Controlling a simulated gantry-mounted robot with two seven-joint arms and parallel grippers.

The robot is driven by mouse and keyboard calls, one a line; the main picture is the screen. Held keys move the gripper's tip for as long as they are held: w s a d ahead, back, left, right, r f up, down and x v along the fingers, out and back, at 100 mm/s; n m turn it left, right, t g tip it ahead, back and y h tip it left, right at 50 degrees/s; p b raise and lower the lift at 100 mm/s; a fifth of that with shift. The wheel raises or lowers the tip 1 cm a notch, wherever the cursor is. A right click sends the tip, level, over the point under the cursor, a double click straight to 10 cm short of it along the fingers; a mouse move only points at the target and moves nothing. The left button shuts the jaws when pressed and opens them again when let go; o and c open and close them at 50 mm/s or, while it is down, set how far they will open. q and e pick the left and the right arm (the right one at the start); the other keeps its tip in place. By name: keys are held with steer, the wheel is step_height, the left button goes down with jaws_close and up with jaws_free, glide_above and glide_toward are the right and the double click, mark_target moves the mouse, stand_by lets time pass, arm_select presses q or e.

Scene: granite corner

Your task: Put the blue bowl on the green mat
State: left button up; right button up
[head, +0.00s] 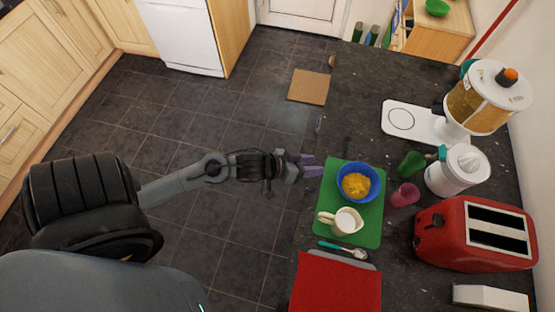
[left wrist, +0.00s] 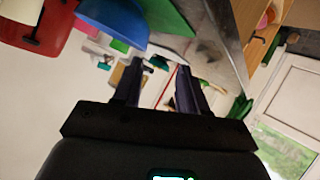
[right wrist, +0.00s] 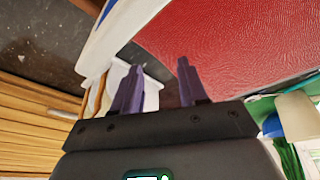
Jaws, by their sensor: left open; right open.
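The blue bowl (head: 373,190) holds yellow food and sits on the upper part of the green mat (head: 365,235) on the dark counter. A cream jug (head: 347,221) stands on the same mat, nearer than the bowl. My left gripper (head: 310,166) is open and empty, just left of the bowl and apart from it. In the left wrist view the bowl (left wrist: 115,22) and part of the mat (left wrist: 165,18) show beyond the open fingers (left wrist: 160,80). My right gripper is outside the head view. In the right wrist view its fingers (right wrist: 160,75) are open and empty.
A teal-handled spoon (head: 343,248) and a red object (head: 338,282) lie near the mat's front. Right of it are green and pink cups (head: 405,194), a red toaster (head: 475,236) and a white juicer (head: 457,172). The counter beyond the mat is mostly clear.

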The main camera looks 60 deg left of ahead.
steer(key=shift+d, duration=0.1)
arm_select(q)
steer(key=s+d+f+m+g+y, duration=0.1)
steer(key=s+g, duration=0.3)
steer(key=s, duration=0.3)
steer(key=s+d+f+m+g+y, duration=0.1)
steer(key=s+d+f+g+y, duration=0.1)
steer(key=s+g, duration=0.2)
steer(key=s, duration=0.3)
steer(key=shift+s+d+f+m, duration=0.15)
steer(key=shift+s+f+m, duration=0.15)
steer(key=shift+m, duration=0.1)
steer(key=shift+w, duration=0.1)
step_height(320, 180, up, 7)
steer(key=p, duration=0.7)
arm_select(e)
step_height(320, 180, up, 7)
arm_select(q)
steer(key=shift+r, duration=0.15)
arm_select(e)
steer(key=shift+r, duration=0.15)
